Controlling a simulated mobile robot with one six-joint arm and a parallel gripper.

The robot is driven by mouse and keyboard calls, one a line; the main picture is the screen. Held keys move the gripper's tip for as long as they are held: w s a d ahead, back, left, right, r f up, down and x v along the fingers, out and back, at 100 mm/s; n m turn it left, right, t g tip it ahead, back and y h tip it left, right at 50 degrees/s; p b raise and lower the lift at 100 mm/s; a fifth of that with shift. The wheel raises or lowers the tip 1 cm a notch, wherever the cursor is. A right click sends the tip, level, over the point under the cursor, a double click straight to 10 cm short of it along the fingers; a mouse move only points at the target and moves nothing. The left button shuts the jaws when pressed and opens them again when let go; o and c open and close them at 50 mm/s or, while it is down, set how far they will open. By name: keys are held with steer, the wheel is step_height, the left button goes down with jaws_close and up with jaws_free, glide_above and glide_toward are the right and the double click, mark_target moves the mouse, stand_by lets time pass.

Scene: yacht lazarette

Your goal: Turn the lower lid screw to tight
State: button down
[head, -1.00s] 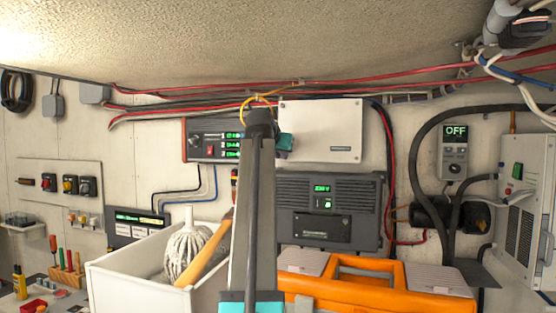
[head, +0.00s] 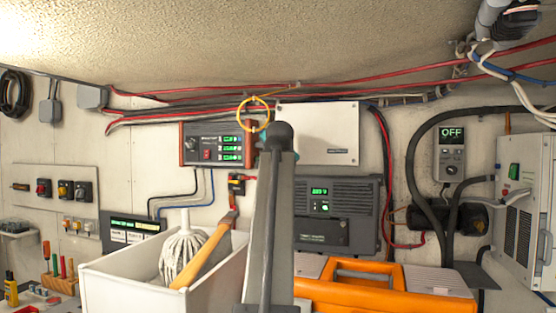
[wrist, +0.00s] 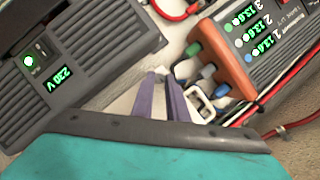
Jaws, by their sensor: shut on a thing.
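My gripper (wrist: 162,82) shows in the wrist view with two purple fingers close together. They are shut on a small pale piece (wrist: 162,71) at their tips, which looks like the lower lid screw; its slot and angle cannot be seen. In the head view the white lidded box (head: 320,130) is on the wall, and my arm covers its lower left corner. My gripper is mostly hidden behind the arm there.
Below the box is a dark inverter (head: 338,215); it also shows in the wrist view (wrist: 75,70). To the left is a red-ended meter unit (head: 217,145) with plugs beside the fingers. A yellow ring (head: 253,115) hangs nearby. A white bin (head: 130,280) and orange case (head: 370,290) stand below.

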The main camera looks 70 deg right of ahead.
steer(key=shift+s+d+r, duration=0.1)
steer(key=shift+r, duration=0.05)
steer(key=c, duration=1.7)
jaws_free()
steer(key=shift+d, duration=0.1)
steer(key=shift+c, duration=0.2)
steer(key=shift+a, duration=0.2)
steer(key=p+v, duration=0.7)
steer(key=v, duration=0.6)
steer(key=shift+a, duration=0.25)
steer(key=shift+s, duration=0.15)
